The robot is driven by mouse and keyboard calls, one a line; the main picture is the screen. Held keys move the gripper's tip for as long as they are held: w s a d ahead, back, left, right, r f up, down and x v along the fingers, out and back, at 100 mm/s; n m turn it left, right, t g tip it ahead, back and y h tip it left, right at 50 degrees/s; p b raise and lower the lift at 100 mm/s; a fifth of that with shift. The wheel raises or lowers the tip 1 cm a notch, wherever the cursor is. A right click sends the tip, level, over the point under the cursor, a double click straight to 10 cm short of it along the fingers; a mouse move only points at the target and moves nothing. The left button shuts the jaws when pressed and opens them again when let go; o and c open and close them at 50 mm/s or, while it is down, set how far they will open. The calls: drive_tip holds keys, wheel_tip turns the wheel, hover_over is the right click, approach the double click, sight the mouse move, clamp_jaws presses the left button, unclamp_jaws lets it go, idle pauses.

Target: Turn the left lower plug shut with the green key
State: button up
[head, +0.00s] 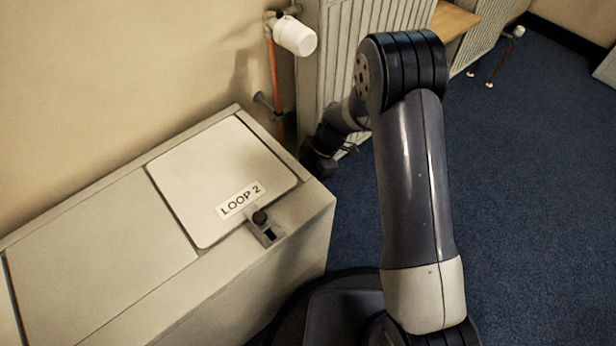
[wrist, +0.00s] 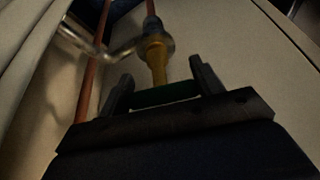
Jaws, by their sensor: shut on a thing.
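My gripper (wrist: 164,88) is shut on the green key (wrist: 165,94), whose dark green bar spans between the two fingers in the wrist view. A brass-coloured stem (wrist: 157,62) stands just beyond the bar and meets a round metal fitting (wrist: 155,42) on a vertical copper pipe. I cannot tell whether the stem belongs to the key or to the plug, or how far it is seated. In the head view my gripper (head: 319,162) is a dark shape low beside the radiator, past the box corner. The key and plug are hidden there.
A pale box (head: 100,240) with a lid labelled LOOP 2 (head: 222,180) and a dark latch stands close to the left of my arm. A white radiator (head: 340,50) and a white valve head (head: 295,36) are behind. Blue carpet (head: 530,200) lies open to the right.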

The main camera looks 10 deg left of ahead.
drive_tip(key=shift+m+t+b, duration=0.3)
drive_tip(key=shift+m+b, duration=0.05)
drive_tip(key=shift+m, duration=0.55)
drive_tip(key=shift+f, duration=0.1)
drive_tip(key=shift+f+m+b, duration=0.1)
drive_tip(key=shift+m+b, duration=0.2)
drive_tip(key=shift+b, duration=0.05)
drive_tip(key=shift+m+t+y+b, duration=0.3)
drive_tip(key=shift+m+t+b, duration=0.15)
drive_tip(key=shift+m, duration=0.45)
drive_tip(key=shift+s, duration=0.1)
drive_tip(key=shift+m+t+b, duration=0.25)
drive_tip(key=shift+m+b, duration=0.25)
drive_tip(key=shift+m, duration=0.1)
drive_tip(key=shift+d+m, duration=0.1)
drive_tip(key=shift+m, duration=0.5)
